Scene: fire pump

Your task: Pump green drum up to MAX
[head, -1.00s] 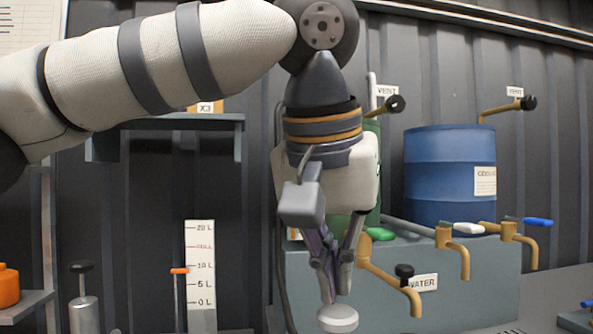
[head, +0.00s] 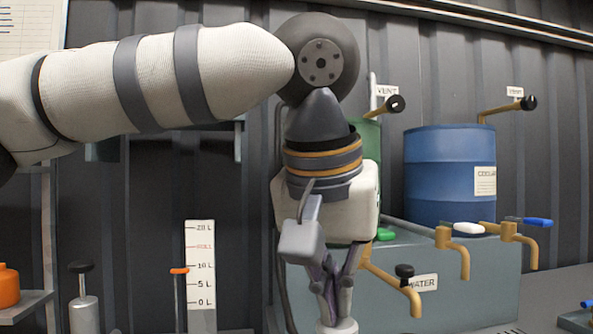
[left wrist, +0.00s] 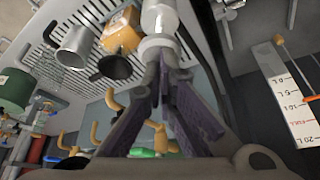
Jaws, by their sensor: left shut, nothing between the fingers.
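The green drum (head: 368,135) stands on the grey bench, mostly hidden behind my left arm; a VENT tap is by its top. My left gripper (head: 337,316) points down with its fingers shut and empty, their tips at a white round knob (head: 337,327) at the bottom edge. The knob also shows in the left wrist view (left wrist: 158,45), just beyond the fingertips; whether they touch is unclear. A white scale (head: 201,270) marked in litres stands left, with an orange pointer (head: 179,271) slightly below 10 L. My right gripper is out of view.
A blue drum (head: 448,175) stands right of the green one. Brass spouts (head: 460,255) with coloured handles and a black-knobbed WATER spout stick out from the bench front. A black-topped metal cylinder (head: 83,310) and an orange container (head: 8,287) are at left.

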